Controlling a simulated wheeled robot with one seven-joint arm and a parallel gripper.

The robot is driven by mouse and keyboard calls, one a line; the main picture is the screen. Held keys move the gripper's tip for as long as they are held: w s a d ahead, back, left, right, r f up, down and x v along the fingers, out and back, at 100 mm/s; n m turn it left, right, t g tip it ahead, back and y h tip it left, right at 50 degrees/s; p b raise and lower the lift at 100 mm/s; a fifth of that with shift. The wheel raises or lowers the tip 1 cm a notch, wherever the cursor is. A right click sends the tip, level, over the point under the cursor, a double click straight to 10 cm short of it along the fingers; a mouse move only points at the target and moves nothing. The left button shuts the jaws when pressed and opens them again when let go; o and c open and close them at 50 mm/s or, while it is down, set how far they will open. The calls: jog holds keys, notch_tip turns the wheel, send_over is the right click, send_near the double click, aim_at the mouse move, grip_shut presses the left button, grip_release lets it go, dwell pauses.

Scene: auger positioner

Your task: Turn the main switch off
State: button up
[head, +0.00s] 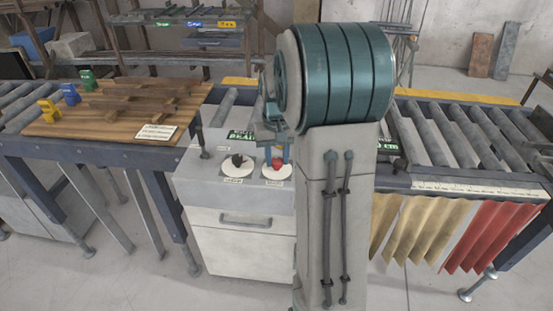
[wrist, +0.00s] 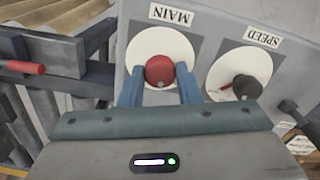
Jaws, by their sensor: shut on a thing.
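The red main switch knob (wrist: 158,70) sits on a round white dial (wrist: 146,42) under a label reading MAIN (wrist: 170,15) in the wrist view. My gripper (wrist: 160,72) has one blue finger on each side of the red knob and is shut on it. A small pale mark shows at the knob's lower edge. In the head view the red knob (head: 277,163) sits on the grey cabinet top, with my gripper (head: 278,153) over it, partly hidden by my arm. I cannot read from the dial whether the switch is on or off.
A black SPEED knob (wrist: 247,87) with a red pointer stands close to the right of my fingers in the wrist view. Roller conveyors (head: 440,125) lie on the right. A wooden board (head: 110,115) with bars and coloured pieces lies on the left.

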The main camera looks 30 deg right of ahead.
aim_at(276, 160)
jog(key=m+b, duration=0.1)
jog(key=m, duration=1.1)
jog(key=shift+r, duration=0.1)
jog(key=shift+m, duration=0.3)
dwell(0.3)
jog(key=o, duration=1)
jog(key=shift+c, duration=0.2)
notch_tip(276, 160, up, 14)
jog(key=b, duration=0.1)
